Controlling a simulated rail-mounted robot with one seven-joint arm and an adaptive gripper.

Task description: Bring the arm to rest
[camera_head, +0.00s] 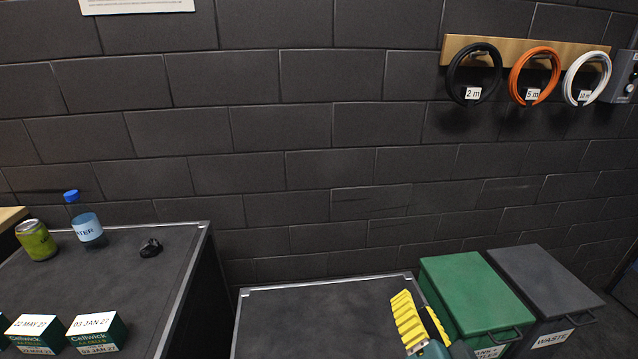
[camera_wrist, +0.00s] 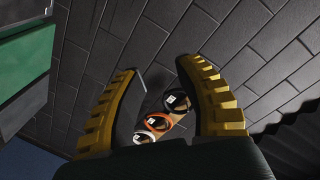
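My gripper (camera_head: 422,318) shows at the bottom of the head view, over the right part of the low dark table (camera_head: 320,310). Its yellow ribbed fingers stand apart. In the wrist view my gripper (camera_wrist: 165,105) has its two fingers spread wide with nothing between them. Through the gap, the cable coils on the far wall show at a distance. Most of my arm is out of the head view.
A green bin (camera_head: 465,290) and a grey waste bin (camera_head: 545,285) stand right of my gripper. The left table (camera_head: 150,285) holds a can (camera_head: 36,241), a bottle (camera_head: 87,225), a small black object (camera_head: 151,248) and Cellwick boxes (camera_head: 97,332). Cable coils (camera_head: 533,76) hang on the wall.

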